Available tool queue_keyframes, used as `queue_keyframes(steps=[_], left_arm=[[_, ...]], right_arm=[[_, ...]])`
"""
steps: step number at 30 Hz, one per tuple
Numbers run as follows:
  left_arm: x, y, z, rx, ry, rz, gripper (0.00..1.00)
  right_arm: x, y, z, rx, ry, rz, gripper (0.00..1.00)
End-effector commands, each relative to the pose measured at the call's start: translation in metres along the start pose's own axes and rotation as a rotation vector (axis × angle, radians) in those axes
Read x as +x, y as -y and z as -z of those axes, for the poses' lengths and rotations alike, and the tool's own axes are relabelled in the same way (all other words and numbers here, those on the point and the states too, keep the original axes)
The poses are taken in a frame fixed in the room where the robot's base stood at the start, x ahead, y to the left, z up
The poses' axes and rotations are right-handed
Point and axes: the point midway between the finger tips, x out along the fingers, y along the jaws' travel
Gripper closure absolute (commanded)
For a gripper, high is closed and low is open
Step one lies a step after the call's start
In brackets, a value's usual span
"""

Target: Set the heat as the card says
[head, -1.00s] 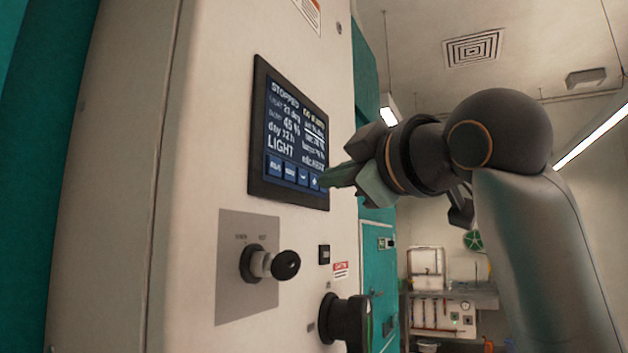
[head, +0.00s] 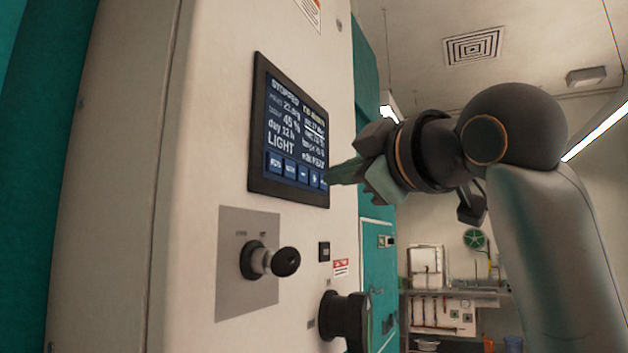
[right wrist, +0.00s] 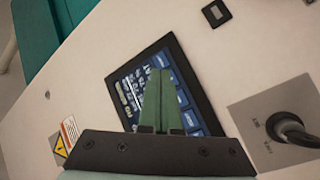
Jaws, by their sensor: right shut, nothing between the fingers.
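A dark-framed touch screen (head: 291,135) is set in the pale cabinet front in the head view. It shows STOPPED, several readings, the word LIGHT and a row of blue buttons (head: 297,171) along its bottom. My right gripper (head: 330,177) is shut and empty, its green fingertips at the right end of the button row. I cannot tell whether they touch the screen. In the right wrist view the shut fingers (right wrist: 158,75) cover part of the screen (right wrist: 136,82). No card is recognisable. My left gripper is not in view.
A key switch (head: 268,262) on a grey plate sits below the screen. A black handle (head: 345,316) sticks out at the lower right of the cabinet. A shelf with equipment (head: 452,300) stands in the background at right.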

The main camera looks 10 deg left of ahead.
Motion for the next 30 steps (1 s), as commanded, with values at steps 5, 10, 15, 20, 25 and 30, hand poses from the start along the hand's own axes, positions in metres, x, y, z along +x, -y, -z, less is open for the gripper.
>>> queue_keyframes(steps=[5, 10, 15, 20, 25, 30], left_arm=[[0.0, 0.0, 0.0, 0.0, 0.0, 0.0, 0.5], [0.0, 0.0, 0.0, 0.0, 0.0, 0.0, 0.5], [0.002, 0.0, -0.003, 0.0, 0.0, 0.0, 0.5], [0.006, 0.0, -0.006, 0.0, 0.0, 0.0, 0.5], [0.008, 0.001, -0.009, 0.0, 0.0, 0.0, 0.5], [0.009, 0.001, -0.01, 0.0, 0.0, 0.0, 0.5]], right_arm=[[-0.002, -0.001, -0.001, 0.0, 0.0, -0.001, 1.0], [-0.002, -0.001, -0.001, 0.0, 0.0, -0.001, 1.0], [-0.008, -0.004, -0.005, 0.0, -0.001, -0.002, 1.0], [-0.021, -0.011, -0.012, -0.001, -0.001, -0.004, 1.0], [-0.035, -0.019, -0.019, -0.001, -0.001, -0.003, 1.0], [-0.042, -0.023, -0.022, 0.0, 0.0, -0.001, 1.0]])
